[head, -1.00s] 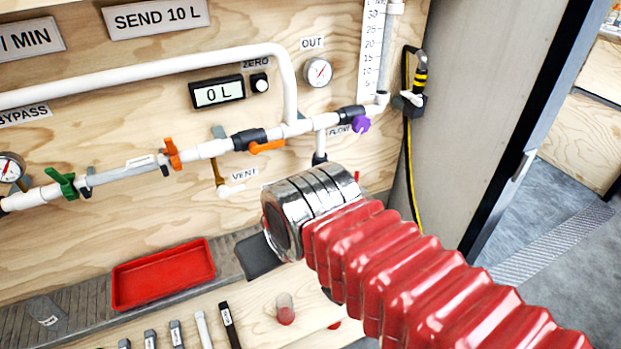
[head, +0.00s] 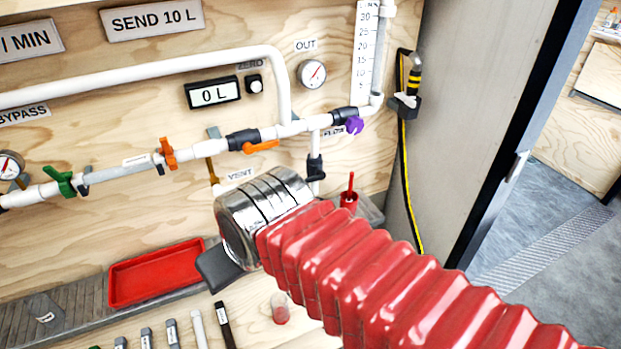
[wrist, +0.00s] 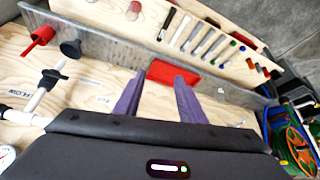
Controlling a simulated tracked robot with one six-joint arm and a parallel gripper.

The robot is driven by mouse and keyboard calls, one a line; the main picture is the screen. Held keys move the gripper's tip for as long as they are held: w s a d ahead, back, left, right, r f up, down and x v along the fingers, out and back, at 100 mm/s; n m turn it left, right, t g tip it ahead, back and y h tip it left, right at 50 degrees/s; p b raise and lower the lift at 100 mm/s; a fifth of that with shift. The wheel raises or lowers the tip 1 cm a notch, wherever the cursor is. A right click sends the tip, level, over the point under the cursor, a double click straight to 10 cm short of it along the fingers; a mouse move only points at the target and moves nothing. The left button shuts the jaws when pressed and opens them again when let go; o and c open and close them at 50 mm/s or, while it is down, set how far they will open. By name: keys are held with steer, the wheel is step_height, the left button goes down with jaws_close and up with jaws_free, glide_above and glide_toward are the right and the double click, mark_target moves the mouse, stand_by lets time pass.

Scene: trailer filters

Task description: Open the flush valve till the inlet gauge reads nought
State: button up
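No label reading flush shows, so I cannot tell which valve is the flush valve. Along the white pipe in the head view are a green handle (head: 65,183), an upright orange handle (head: 168,153), an orange lever (head: 261,146) lying along the pipe and a purple knob (head: 354,124). A gauge (head: 10,165) at the left edge may be the inlet gauge; its reading is too small to tell. My gripper (wrist: 160,74) shows in the wrist view with its two purple fingers apart and nothing between them. In the head view its fingers are hidden.
A red tray (head: 155,273) lies below the pipes. The OUT gauge (head: 312,74) and a display reading 0 L (head: 214,93) are on the wooden wall. A red handled thing (head: 349,197) stands right of my wrist. Pens lie on the bench. A yellow-black hose (head: 408,180) hangs at right.

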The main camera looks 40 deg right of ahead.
steer(key=shift+o, duration=0.7)
steer(key=shift+w+d, duration=0.25)
steer(key=o, duration=0.9)
steer(key=w+d+f+m+t+h, duration=0.1)
steer(key=w+d+f+t+h, duration=0.1)
steer(key=w+d, duration=0.8)
steer(key=shift+w+d+f+h, duration=0.25)
steer(key=shift+d+f+h, duration=0.2)
steer(key=shift+f, duration=0.1)
steer(key=shift+o, duration=1)
steer(key=w+d+f+t, duration=0.1)
steer(key=w+d+f, duration=0.1)
steer(key=d, duration=0.3)
steer(key=w+d+f+t+h, duration=0.1)
steer(key=w+d+f, duration=0.1)
steer(key=d, duration=0.3)
steer(key=shift+w+d+t, duration=0.15)
steer(key=shift+w+t, duration=0.15)
steer(key=shift+w, duration=0.5)
steer(key=m+t+h, duration=0.1)
steer(key=m+t, duration=0.1)
steer(key=t, duration=0.5)
glide_toward(312, 179)
steer(key=s, duration=0.3)
steer(key=shift+s+a, duration=0.1)
steer(key=shift+a, duration=0.4)
steer(key=x, duration=1.4)
steer(key=shift+r, duration=0.1)
